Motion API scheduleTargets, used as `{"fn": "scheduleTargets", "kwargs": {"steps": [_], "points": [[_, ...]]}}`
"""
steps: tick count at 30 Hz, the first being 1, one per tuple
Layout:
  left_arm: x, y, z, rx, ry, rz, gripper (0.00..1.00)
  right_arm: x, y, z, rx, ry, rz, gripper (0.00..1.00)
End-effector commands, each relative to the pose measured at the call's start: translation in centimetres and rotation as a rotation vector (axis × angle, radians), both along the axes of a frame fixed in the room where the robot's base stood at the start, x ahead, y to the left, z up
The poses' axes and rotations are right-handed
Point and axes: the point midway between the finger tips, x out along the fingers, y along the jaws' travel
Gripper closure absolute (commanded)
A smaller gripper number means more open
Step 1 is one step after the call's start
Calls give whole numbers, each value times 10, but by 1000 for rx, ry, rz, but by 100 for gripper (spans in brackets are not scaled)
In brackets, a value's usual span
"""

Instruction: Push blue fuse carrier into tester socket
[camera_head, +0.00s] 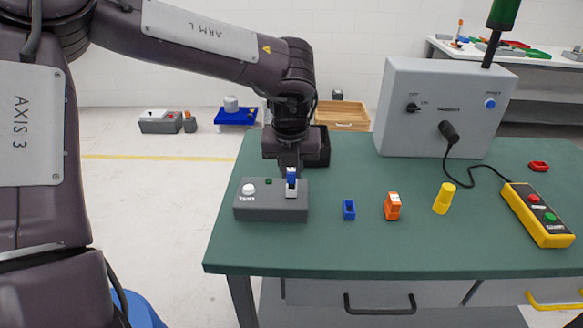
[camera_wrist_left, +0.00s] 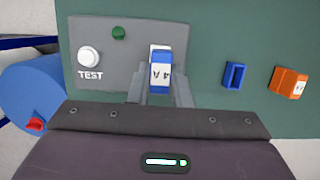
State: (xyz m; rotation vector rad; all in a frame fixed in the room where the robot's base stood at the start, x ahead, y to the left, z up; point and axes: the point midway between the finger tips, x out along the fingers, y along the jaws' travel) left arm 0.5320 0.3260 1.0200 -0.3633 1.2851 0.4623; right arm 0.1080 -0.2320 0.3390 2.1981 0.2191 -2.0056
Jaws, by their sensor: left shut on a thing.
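The blue fuse carrier (camera_head: 291,176) has a white label marked "4A" and sits at the white socket (camera_head: 291,193) on the right part of the grey tester (camera_head: 271,212). In the left wrist view the carrier (camera_wrist_left: 160,72) is between the fingers of my left gripper (camera_wrist_left: 160,90), which is shut on it. The carrier looks upright and at the socket; how deep it sits cannot be told. The tester has a white TEST button (camera_head: 248,189) and a small green lamp (camera_head: 268,181). My right gripper is not in view.
Right of the tester on the green table (camera_head: 330,250) stand a blue holder (camera_head: 349,210), an orange carrier (camera_head: 392,206) and a yellow piece (camera_head: 444,198). A black bin (camera_head: 320,146) is behind my left gripper. A grey control box (camera_head: 440,110) and yellow pendant (camera_head: 540,215) are further right.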

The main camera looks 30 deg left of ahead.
Motion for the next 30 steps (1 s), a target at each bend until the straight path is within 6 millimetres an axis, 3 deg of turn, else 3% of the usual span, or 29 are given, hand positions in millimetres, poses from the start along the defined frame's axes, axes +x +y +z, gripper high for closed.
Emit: {"fn": "scheduleTargets", "kwargs": {"steps": [26,27,30], "points": [[0,0,-19,-1,1,0,100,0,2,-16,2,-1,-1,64],[0,0,-18,-1,1,0,78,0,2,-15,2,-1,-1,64],[0,0,-18,-1,1,0,65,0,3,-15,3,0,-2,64]]}}
